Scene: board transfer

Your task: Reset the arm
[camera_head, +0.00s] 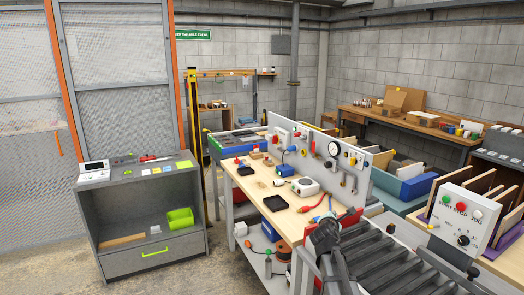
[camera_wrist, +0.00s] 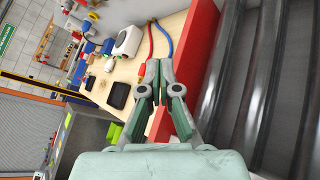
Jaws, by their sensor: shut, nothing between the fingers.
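My gripper (camera_wrist: 159,66) shows in the wrist view, with its two green-grey fingers brought together at the tips and nothing between them. It is over the front edge of the light wooden workbench, beside a red panel (camera_wrist: 197,45). A red cable (camera_wrist: 147,42) and a blue cable (camera_wrist: 166,42) lie near the fingertips in the picture; I cannot tell how far below.
Dark rollers (camera_head: 383,258) stand right of the workbench (camera_head: 262,190), and a control box (camera_head: 463,215) is beside them. A grey cabinet (camera_head: 150,255) stands left, across open floor.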

